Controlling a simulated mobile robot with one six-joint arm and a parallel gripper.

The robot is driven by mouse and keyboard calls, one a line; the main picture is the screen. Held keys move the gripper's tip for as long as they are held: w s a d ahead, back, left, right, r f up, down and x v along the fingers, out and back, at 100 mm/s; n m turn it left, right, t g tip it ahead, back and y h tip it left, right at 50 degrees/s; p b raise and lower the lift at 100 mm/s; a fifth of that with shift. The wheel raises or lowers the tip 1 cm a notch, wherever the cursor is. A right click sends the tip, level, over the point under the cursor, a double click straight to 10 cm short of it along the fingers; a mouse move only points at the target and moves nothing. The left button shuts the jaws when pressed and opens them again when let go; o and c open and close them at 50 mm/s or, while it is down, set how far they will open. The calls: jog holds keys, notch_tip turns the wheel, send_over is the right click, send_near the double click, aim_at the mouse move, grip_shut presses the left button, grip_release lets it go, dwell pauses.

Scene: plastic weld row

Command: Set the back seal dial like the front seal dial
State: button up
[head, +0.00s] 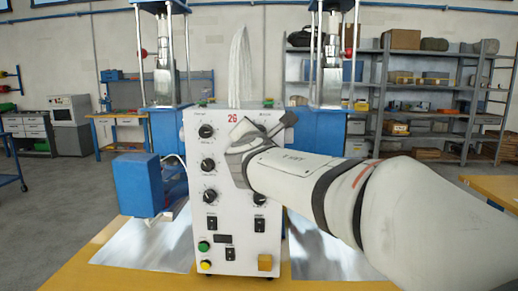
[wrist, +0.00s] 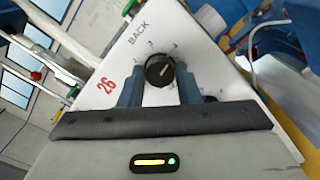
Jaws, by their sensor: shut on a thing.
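A white control panel (head: 231,230) marked 26 stands upright in front of me. In the wrist view, a black round dial (wrist: 159,70) sits under the word BACK, with a pale pointer line and small scale marks around it. My gripper (wrist: 160,86) is shut on this dial, one blue-grey finger on either side. In the head view my gripper (head: 243,138) is at the panel's upper right and hides that dial. The left column holds a top dial (head: 206,131), a middle dial (head: 208,165) and a lower dial (head: 210,196). Their labels are too small to read.
A blue machine housing (head: 138,184) stands left of the panel. My arm covers much of the right side.

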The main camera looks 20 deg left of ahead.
jog(key=shift+m+b, duration=0.4)
jog(key=shift+m, duration=0.1)
jog(key=o, duration=1)
jog(key=shift+c, duration=0.2)
jog(key=v, duration=0.7)
jog(key=shift+s+b, duration=0.3)
jog(key=shift+s, duration=0.1)
jog(key=shift+d, duration=0.1)
